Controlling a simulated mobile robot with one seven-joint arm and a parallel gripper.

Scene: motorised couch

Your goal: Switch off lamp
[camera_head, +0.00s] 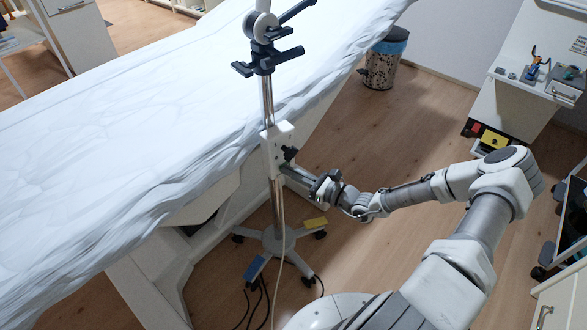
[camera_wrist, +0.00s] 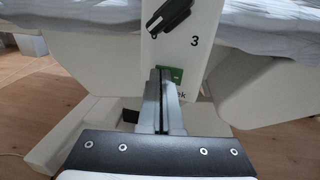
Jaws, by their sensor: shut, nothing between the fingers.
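The lamp's stand is a metal pole (camera_head: 267,97) rising from a wheeled base (camera_head: 272,240) beside the couch; no lamp head can be made out. A white box (camera_head: 276,138) is fixed on the pole. In the wrist view, the box (camera_wrist: 182,40) shows a black knob (camera_wrist: 168,16), a "3" and a green switch (camera_wrist: 176,73), partly hidden by my fingertips. My gripper (camera_head: 288,170) is shut and empty, its tips at the lower part of the box. In the wrist view, the fingertips (camera_wrist: 160,73) overlap the green switch; contact cannot be told.
The couch (camera_head: 110,140) with a white sheet fills the left, close behind the pole. A black clamp (camera_head: 267,60) sits higher on the pole. Dark cables (camera_head: 262,295) lie near the base. A bin (camera_head: 383,62) stands at the back. The floor (camera_head: 425,120) to the right is clear.

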